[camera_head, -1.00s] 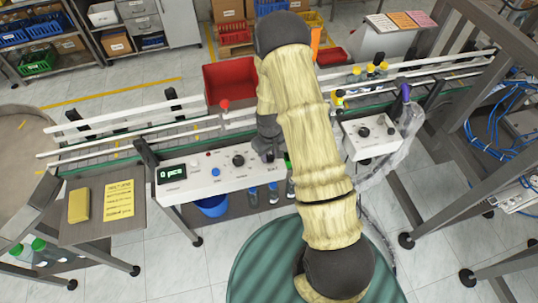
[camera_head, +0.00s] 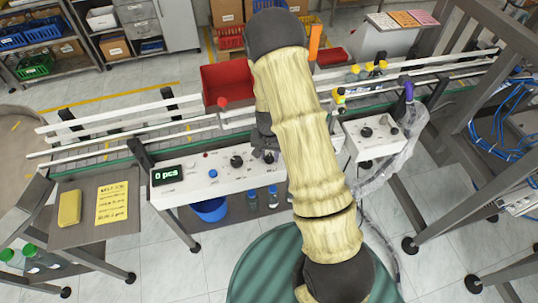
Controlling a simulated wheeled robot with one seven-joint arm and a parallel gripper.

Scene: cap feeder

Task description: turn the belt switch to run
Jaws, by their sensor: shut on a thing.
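The white control panel (camera_head: 215,185) is at the front of the conveyor, with a "0 pcs" display (camera_head: 167,175), a blue button (camera_head: 213,173) and a black knob (camera_head: 237,161). My gripper (camera_head: 268,156) is at the panel's right part, pointing down. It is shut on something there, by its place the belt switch. The switch itself and its setting are hidden behind my fingers and arm.
The conveyor (camera_head: 100,147) runs across behind the panel, with white rails. A red bin (camera_head: 229,82) stands behind it. Bottles with yellow caps (camera_head: 375,67) are at right. A second control box (camera_head: 372,136) with a hose stands right.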

